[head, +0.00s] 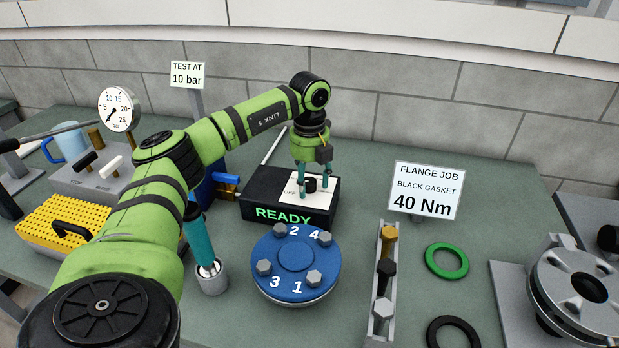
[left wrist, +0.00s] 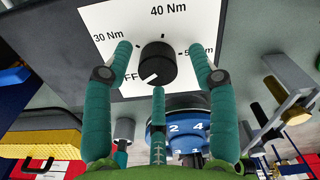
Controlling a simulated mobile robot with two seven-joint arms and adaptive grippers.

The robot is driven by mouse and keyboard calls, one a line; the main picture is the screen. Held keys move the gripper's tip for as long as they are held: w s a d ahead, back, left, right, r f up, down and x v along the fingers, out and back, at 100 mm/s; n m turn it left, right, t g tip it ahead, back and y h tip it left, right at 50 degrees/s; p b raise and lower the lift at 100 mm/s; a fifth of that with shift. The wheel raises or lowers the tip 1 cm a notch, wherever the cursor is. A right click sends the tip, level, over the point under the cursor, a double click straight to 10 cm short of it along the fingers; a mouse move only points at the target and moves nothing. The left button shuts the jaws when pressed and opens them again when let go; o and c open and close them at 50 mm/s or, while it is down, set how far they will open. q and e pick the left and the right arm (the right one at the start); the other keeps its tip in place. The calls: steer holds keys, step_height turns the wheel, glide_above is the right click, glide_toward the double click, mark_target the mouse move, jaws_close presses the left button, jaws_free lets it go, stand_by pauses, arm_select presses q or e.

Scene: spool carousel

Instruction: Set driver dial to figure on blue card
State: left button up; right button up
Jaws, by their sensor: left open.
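The black dial knob (head: 310,184) sits on a white plate on top of a black box (head: 262,202) lit READY in green. In the left wrist view the knob (left wrist: 156,64) is ringed by OFF, 30 Nm, 40 Nm and a partly hidden 50 mark. Its white line points lower left, toward OFF. My left gripper (head: 315,195) is open above the plate, teal fingers (left wrist: 160,55) around the knob; I cannot tell if they touch it. A white card (head: 427,190) reads FLANGE JOB, BLACK GASKET, 40 Nm. I see no blue card. My right gripper is not in view.
A blue flange (head: 296,257) with bolts stands in front of the box. A teal-handled tool stands in a grey cup (head: 211,282). A bolt rack (head: 381,300), green ring (head: 447,261) and black ring (head: 453,331) lie to the right. Another white card (head: 187,75) reads TEST AT 10 bar.

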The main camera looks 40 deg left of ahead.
arm_select(q)
steer(key=c, duration=1.1)
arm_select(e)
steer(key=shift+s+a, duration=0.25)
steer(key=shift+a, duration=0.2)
arm_select(q)
steer(key=shift+m, duration=0.3)
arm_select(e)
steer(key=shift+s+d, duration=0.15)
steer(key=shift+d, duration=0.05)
